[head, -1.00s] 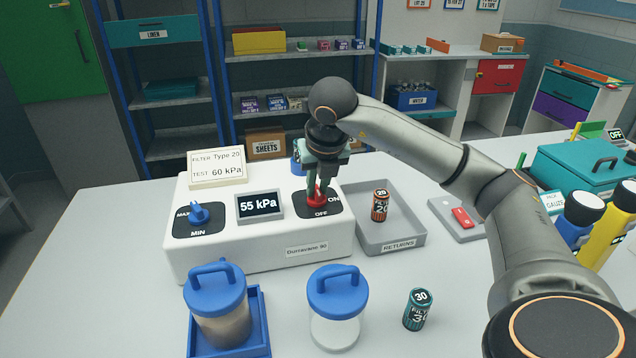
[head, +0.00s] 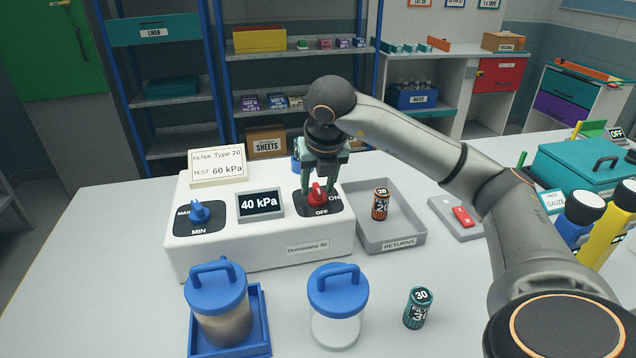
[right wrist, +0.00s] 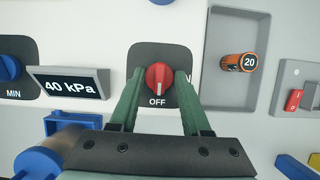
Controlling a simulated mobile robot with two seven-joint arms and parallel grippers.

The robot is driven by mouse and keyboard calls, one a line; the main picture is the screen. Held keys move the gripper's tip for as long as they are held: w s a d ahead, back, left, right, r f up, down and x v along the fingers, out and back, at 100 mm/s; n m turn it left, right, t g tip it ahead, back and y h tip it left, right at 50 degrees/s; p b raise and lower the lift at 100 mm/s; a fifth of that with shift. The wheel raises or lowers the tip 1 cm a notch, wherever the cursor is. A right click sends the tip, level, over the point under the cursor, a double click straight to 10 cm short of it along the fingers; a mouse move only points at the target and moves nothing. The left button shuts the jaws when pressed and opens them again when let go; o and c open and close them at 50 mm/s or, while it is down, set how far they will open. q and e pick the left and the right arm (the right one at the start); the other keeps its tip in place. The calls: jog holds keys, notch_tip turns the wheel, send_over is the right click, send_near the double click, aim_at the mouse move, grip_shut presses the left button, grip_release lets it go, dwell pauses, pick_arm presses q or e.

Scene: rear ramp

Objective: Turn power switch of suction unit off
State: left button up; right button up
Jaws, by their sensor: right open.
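The white suction unit (head: 265,254) stands on the table. Its red power switch (head: 318,194) sits on a dark plate marked ON and OFF, and the right wrist view also shows this red knob (right wrist: 158,77) with its white mark pointing down at OFF. The display (head: 260,204) reads 40 kPa. A blue MAX/MIN knob (head: 200,212) is on the unit's left. My right gripper (head: 320,184) is above the switch, its green fingers open and standing on either side of the knob in the wrist view. My left gripper is not in view.
A grey RETURNS tray (head: 415,238) holding an orange filter (head: 380,204) is right of the unit. Two blue-lidded jars (head: 218,300) (head: 337,303) and a teal filter 30 (head: 419,308) stand in front. A sign (head: 217,167) stands behind.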

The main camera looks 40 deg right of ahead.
jog(key=p+v, duration=0.3)
jog(key=v, duration=0.9)
jog(key=shift+r, duration=0.25)
jog(key=shift+s+f, duration=0.1)
jog(key=shift+s, duration=0.05)
